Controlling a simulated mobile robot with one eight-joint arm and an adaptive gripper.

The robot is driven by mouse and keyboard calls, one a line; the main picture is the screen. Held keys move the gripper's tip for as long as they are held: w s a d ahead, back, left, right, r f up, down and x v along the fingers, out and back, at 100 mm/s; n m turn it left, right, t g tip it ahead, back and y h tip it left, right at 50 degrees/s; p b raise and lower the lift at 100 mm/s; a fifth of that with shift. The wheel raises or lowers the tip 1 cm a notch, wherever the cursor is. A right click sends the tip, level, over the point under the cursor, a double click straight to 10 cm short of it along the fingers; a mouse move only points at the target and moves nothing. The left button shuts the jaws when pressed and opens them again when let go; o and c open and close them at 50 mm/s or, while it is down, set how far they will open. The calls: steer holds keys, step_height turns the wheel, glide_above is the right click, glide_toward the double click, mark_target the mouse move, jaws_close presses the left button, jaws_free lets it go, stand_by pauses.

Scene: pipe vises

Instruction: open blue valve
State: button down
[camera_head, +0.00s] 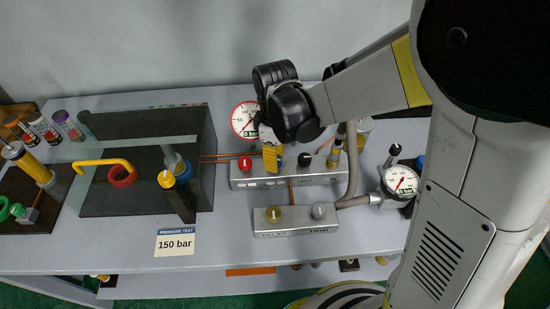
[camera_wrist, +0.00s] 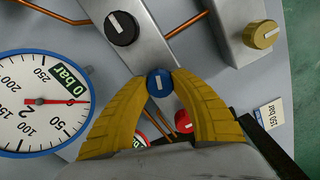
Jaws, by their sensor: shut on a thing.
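The blue valve (camera_wrist: 159,82) is a round blue knob with a white bar mark on a grey manifold block. In the wrist view, the two yellow fingers of my gripper (camera_wrist: 159,78) are shut around it, one on each side. In the head view, my gripper (camera_head: 272,158) reaches down to the upper manifold (camera_head: 240,181), and its fingers hide most of the blue knob. The white bar on the knob runs nearly up and down in the wrist view.
A black knob (camera_wrist: 122,28) and a red knob (camera_wrist: 184,121) flank the blue one. A brass knob (camera_wrist: 261,34) is on another block. A gauge (camera_wrist: 42,102) reads 0 bar. In the head view, a second gauge (camera_head: 400,181) stands right, and a "150 bar" sign (camera_head: 175,242) at the front.

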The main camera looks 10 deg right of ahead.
steer(key=shift+n, duration=1.3)
steer(key=c, duration=1)
jaws_free()
steer(key=shift+c, duration=0.2)
step_height(320, 180, up, 12)
